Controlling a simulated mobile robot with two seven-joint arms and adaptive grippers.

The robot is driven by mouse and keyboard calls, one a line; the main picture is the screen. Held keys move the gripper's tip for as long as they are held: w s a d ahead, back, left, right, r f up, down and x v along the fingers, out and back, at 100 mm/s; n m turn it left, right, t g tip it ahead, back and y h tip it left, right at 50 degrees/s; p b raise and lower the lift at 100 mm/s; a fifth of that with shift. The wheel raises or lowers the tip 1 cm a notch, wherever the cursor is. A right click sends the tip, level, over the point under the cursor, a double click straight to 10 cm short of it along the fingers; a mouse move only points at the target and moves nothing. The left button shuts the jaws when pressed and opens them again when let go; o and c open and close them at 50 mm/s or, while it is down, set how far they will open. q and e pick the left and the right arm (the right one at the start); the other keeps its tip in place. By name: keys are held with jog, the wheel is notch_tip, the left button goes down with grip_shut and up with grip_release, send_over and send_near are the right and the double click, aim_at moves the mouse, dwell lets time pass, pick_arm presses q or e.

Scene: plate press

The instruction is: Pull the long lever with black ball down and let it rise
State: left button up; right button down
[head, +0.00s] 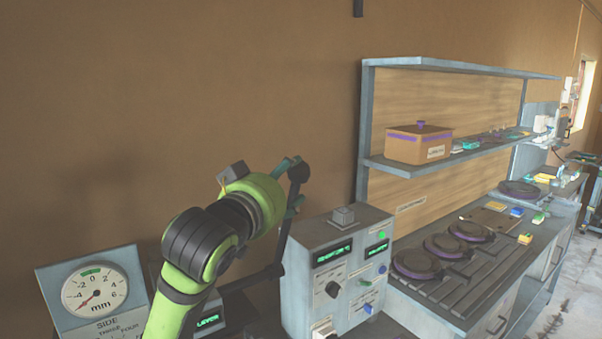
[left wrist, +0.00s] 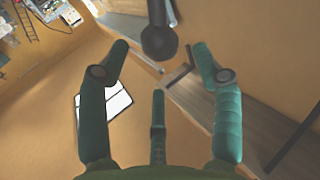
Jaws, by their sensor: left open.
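The long lever (head: 285,225) rises beside the grey control box and ends at the top in a black ball (head: 299,172). My left gripper (head: 294,180) is at the ball, with its teal fingers around or beside it. In the left wrist view, the black ball (left wrist: 159,42) hangs between the tips of the spread fingers, and its dark rod (left wrist: 157,12) runs to the top edge. The left gripper (left wrist: 160,62) is open there, with no finger clearly touching the ball. My green arm hides part of the press behind it. My right gripper is not in view.
The grey control box (head: 345,245) with green displays and knobs stands right of the lever. A dial gauge (head: 93,290) stands at the lower left. A workbench (head: 440,285) with dark round plates and a shelf (head: 460,152) with a brown box (head: 418,146) lie to the right.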

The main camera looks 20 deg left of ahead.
aim_at(295, 176)
pick_arm(q)
jog(key=w+p, duration=0.1)
jog(key=w, duration=0.1)
jog(key=w+p, duration=0.1)
jog(key=w, duration=0.1)
jog(key=w+p, duration=0.1)
jog(key=w, duration=0.1)
jog(key=shift+d, duration=0.25)
jog(key=shift+w, duration=0.2)
grip_shut()
jog(key=shift+f, duration=0.15)
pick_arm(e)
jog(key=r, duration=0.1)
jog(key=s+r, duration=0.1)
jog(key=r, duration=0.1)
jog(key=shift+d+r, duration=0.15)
